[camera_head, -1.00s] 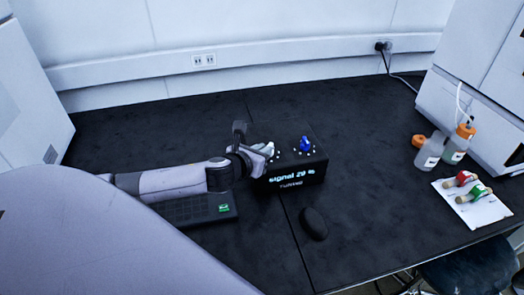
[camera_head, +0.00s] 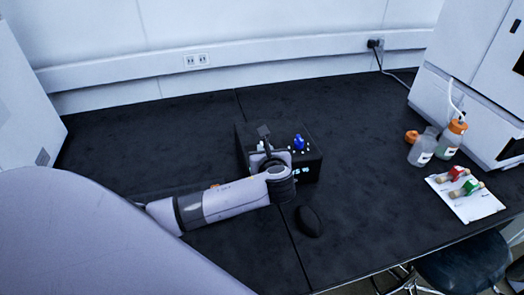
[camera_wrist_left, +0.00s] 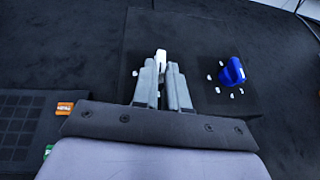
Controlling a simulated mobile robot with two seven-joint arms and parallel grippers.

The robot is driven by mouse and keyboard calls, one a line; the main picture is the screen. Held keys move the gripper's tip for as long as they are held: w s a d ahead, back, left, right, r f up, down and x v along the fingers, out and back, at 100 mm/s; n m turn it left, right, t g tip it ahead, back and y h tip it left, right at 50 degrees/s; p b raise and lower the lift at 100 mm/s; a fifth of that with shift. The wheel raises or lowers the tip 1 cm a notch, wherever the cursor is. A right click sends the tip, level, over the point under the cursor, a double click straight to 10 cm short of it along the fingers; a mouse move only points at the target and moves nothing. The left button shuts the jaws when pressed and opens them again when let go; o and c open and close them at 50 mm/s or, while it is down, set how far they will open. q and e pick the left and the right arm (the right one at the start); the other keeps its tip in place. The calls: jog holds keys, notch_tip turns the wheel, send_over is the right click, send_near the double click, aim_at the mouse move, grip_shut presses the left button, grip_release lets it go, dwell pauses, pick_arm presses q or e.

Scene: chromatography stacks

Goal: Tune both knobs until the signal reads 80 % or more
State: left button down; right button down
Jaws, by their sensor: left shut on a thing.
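The black signal box (camera_head: 312,160) stands on the dark bench in the head view. Its blue knob (camera_head: 299,142) is in plain sight with white marks around it, and it also shows right of the fingers in the left wrist view (camera_wrist_left: 232,72). The white knob (camera_wrist_left: 160,58) sits between my left fingertips. My left gripper (camera_wrist_left: 161,72) is shut on the white knob, pointing at the box top. In the head view my left wrist covers that knob and most of the display, so the signal figure cannot be read. My right gripper is not in view.
A black mouse (camera_head: 309,220) lies in front of the box. A dark keypad (camera_wrist_left: 25,120) with an orange key lies left of it. Bottles (camera_head: 423,148) and a white tray (camera_head: 470,207) with capped vials stand at the right. The bench behind the box is clear.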

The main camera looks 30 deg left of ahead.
pick_arm(q)
jog(key=shift+w+d+n+g+y, duration=0.15)
jog(key=shift+n+g+y, duration=0.15)
jog(key=shift+n+y, duration=0.2)
jog(key=c, duration=1.2)
grip_release()
jog(key=shift+w, duration=0.1)
jog(key=shift+o, duration=0.2)
jog(key=v, duration=0.7)
jog(key=shift+r, duration=0.15)
jog(key=shift+d, duration=0.1)
